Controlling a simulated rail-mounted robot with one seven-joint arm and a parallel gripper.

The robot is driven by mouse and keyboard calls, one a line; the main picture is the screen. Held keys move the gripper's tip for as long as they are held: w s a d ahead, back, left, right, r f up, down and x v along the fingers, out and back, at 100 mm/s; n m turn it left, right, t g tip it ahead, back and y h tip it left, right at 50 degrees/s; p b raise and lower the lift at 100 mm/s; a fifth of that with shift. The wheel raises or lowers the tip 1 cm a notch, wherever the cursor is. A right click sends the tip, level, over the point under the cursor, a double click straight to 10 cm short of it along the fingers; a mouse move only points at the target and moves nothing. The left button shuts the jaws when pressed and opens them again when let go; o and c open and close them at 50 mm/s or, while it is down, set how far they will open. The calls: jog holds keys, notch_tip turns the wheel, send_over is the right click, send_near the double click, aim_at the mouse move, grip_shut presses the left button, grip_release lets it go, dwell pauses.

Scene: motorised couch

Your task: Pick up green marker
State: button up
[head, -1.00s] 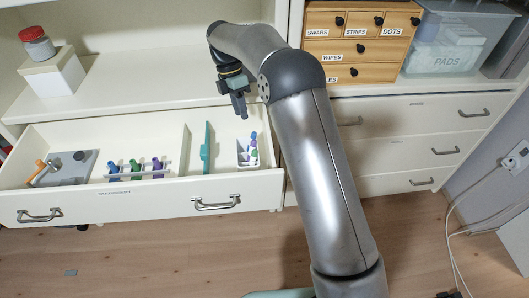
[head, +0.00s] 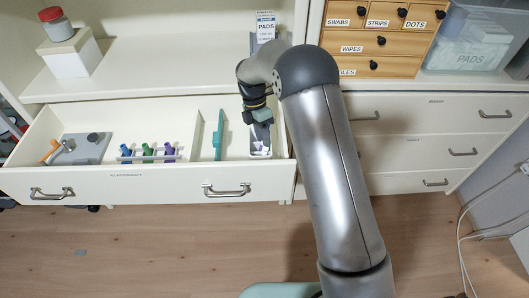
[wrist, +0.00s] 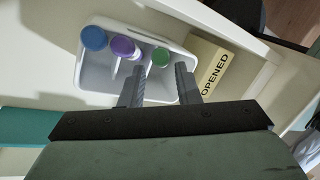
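A white holder (wrist: 98,76) with blue, purple and green round-topped markers shows in the wrist view. The green marker (wrist: 160,57) is at its right end, with the purple marker (wrist: 122,46) and blue marker (wrist: 93,38) to its left. My gripper (wrist: 159,80) is open, one finger on either side of the green marker, with a visible gap between them. In the head view my gripper (head: 262,142) points down into the holder (head: 260,155) at the drawer's right end and hides most of it. Another green item (head: 147,151) stands in a rack in the drawer.
A tan "OPENED" block (wrist: 212,68) stands close right of the holder. The shelf (head: 180,75) is above and behind.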

jog(key=shift+x, duration=1.95)
jog(key=shift+s, duration=0.1)
grip_shut()
jog(key=shift+r, duration=0.1)
